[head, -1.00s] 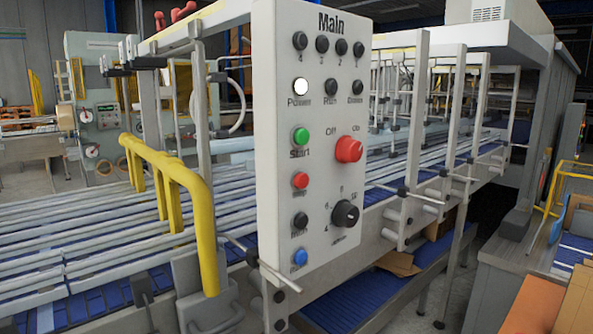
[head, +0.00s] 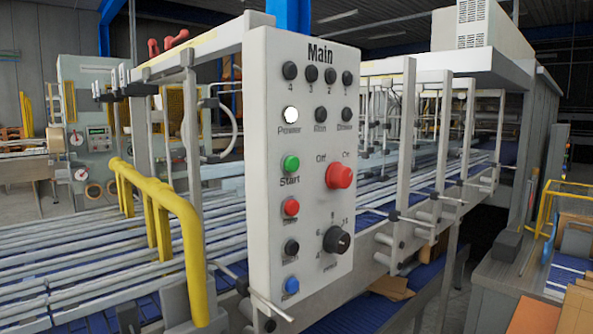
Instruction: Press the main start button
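The main control panel (head: 262,190), a pale upright box labelled "Main", stands near the middle of the head view and faces me. The green start button (head: 291,163) is on its left column, above the word "Start". Below it are a red button (head: 291,207), a black button (head: 291,247) and a blue button (head: 292,285). A white lamp (head: 291,114) labelled "Power" is lit above it. A red Off/On switch (head: 339,175) and a black numbered dial (head: 336,240) are on the right column. My gripper is not in view.
A yellow railing (head: 185,215) stands left of the panel, over a roller conveyor (head: 70,265). Thin rods stick out near the panel's lower edge. Metal posts and a conveyor frame run behind it to the right. A grey cabinet (head: 500,290) stands at the lower right.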

